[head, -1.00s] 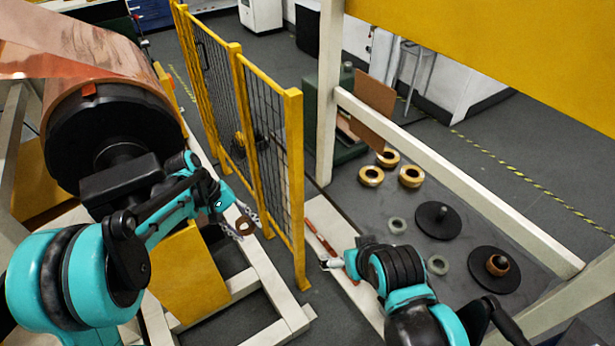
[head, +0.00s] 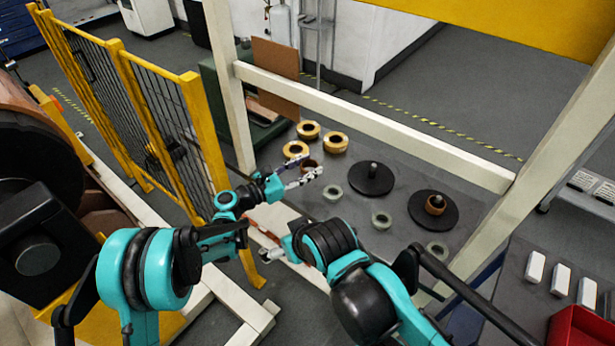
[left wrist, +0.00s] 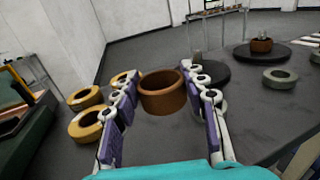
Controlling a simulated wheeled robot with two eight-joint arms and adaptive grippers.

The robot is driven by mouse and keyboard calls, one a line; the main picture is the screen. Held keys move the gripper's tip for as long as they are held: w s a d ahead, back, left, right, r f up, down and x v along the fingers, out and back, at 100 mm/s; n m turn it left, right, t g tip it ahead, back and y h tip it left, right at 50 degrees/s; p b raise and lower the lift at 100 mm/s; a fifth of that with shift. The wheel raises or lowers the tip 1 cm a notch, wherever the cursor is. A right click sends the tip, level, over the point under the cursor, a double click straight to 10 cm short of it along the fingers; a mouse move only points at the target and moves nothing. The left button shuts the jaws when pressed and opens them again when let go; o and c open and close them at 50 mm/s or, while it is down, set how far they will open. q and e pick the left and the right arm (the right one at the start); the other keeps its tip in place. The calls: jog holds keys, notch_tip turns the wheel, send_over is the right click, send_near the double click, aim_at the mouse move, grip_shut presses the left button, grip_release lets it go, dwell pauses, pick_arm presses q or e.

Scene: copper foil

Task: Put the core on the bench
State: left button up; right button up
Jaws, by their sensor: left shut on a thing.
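The core, a brown ring (head: 309,164), sits between the fingertips of my left gripper (head: 306,175). The left wrist view shows the core (left wrist: 162,95) gripped between both fingers (left wrist: 160,78), its open top facing up. It is over the left part of the grey bench (head: 385,155); I cannot tell whether it touches the top. My right gripper (head: 268,254) is low near the bench's front left corner, partly hidden, and its jaws are unclear.
Yellow-tan rings (head: 308,130) lie just behind the core. Grey-green rings (head: 332,192) and two black discs (head: 371,180) lie to the right; one disc bears a brown ring (head: 435,205). A yellow mesh fence (head: 150,130) stands left. A cream frame post (head: 230,90) rises beside the bench.

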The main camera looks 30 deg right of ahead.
aim_at(307, 189)
pick_arm(q)
notch_tip(307, 189, down, 8)
jog(key=b, duration=0.2)
jog(key=shift+r+b, duration=0.25)
jog(key=shift+b, duration=0.1)
jog(key=shift+r, duration=0.1)
jog(key=shift+c, duration=0.6)
pick_arm(e)
notch_tip(307, 189, down, 3)
jog(key=shift+f, duration=0.1)
pick_arm(q)
jog(key=o, duration=0.9)
jog(key=shift+a, duration=0.1)
jog(key=a+p, duration=0.3)
jog(key=a, duration=0.9)
jog(key=shift+s, duration=0.45)
pick_arm(e)
notch_tip(307, 189, up, 3)
jog(key=shift+f, duration=0.1)
pick_arm(q)
jog(key=shift+d, duration=0.1)
